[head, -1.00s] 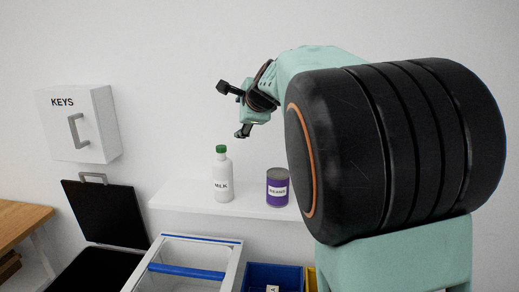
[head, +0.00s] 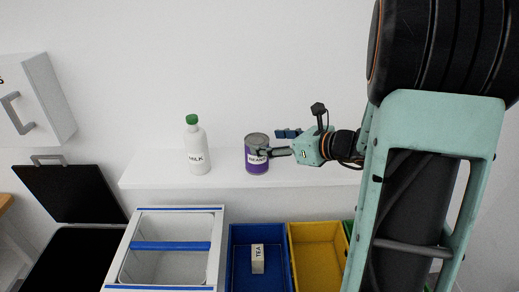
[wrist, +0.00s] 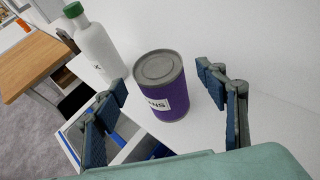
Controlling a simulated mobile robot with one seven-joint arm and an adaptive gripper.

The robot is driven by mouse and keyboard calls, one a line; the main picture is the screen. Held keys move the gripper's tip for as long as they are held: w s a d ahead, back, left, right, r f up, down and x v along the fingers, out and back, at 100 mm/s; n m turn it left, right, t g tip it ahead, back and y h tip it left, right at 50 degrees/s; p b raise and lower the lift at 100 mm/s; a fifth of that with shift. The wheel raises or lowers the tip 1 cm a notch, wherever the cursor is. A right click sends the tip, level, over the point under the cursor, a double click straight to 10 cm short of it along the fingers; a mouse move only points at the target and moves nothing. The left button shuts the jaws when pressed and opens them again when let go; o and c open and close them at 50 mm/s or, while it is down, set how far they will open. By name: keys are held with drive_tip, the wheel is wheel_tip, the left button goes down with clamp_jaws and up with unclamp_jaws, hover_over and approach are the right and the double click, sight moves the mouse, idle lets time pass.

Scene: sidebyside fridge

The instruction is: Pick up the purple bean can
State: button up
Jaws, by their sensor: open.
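The purple bean can (head: 257,165) stands upright on the white wall shelf, with a grey lid and a white label. In the wrist view the can (wrist: 172,97) stands between and just beyond the two blue fingertips. My gripper (head: 279,144) is open and comes in from the right of the can at shelf height. One finger overlaps the can's near side in the head view.
A milk bottle (head: 195,149) with a green cap stands left of the can on the shelf (head: 226,177). Below are a white cooler (head: 217,245), a blue bin (head: 237,262) holding a tea box (head: 257,259), and a yellow bin (head: 312,250). A white keys cabinet (head: 50,100) hangs at left.

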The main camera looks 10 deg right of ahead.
sight(263, 142)
drive_tip(key=x, duration=0.4)
drive_tip(key=shift+w+a+f, duration=0.1)
drive_tip(key=shift+a, duration=0.1)
drive_tip(key=shift+r+p+x, duration=0.15)
drive_tip(key=shift+p+x, duration=0.15)
drive_tip(key=shift+x, duration=1.2)
drive_tip(key=shift+r+p+x, duration=0.1)
drive_tip(key=shift+p+x, duration=0.15)
drive_tip(key=shift+x, duration=1.25)
drive_tip(key=shift+w, duration=0.1)
drive_tip(key=shift+c, duration=0.3)
drive_tip(key=c, duration=1.3)
drive_tip(key=shift+c, duration=0.5)
